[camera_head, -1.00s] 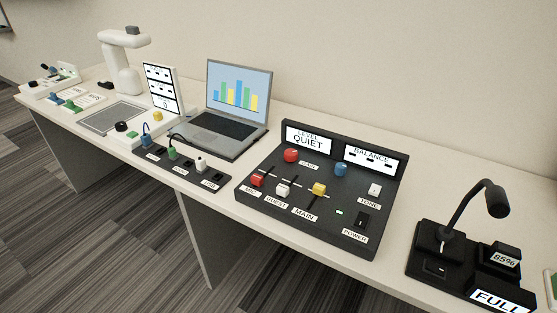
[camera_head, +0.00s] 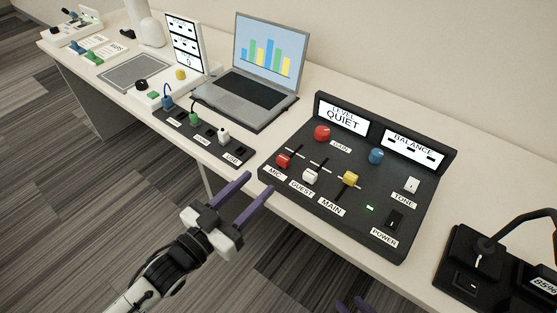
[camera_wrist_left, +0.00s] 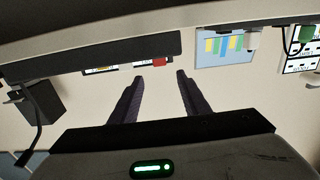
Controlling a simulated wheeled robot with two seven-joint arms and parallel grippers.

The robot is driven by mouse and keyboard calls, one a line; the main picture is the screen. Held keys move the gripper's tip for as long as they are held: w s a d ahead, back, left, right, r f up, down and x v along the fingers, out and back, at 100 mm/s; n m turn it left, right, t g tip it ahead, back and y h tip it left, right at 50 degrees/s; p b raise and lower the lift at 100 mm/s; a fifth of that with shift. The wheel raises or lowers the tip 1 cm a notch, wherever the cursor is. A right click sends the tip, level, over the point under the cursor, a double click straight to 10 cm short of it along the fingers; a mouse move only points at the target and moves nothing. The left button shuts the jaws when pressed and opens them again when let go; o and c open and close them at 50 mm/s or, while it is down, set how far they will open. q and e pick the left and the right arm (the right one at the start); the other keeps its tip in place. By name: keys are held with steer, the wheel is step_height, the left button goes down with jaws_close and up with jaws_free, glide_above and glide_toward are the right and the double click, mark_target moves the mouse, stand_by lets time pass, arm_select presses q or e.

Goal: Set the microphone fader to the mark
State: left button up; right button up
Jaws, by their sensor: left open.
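The black mixer panel (camera_head: 330,222) stands on the table right of centre in the head view. Its microphone fader has a red cap (camera_head: 283,160) near the front end of its slot, beside the MIC label (camera_head: 275,172). White lines cross the fader slots; which is the mark is too small to tell. My left gripper (camera_head: 259,182) is open and empty, in front of the table edge and short of the red cap. In the left wrist view its fingers (camera_wrist_left: 158,80) are apart, with a red piece beyond them. Purple tips of my right gripper (camera_head: 352,306) show at the bottom edge.
The white GUEST cap (camera_head: 310,175) and yellow MAIN cap (camera_head: 350,179) sit right of the red one. A red knob (camera_head: 322,132) is behind. A socket strip (camera_head: 238,155) and laptop (camera_head: 252,90) stand left, a microphone base (camera_head: 462,262) right.

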mark_target(280, 161)
arm_select(q)
steer(key=x, duration=0.9)
steer(key=shift+w+d, duration=0.2)
jaws_close()
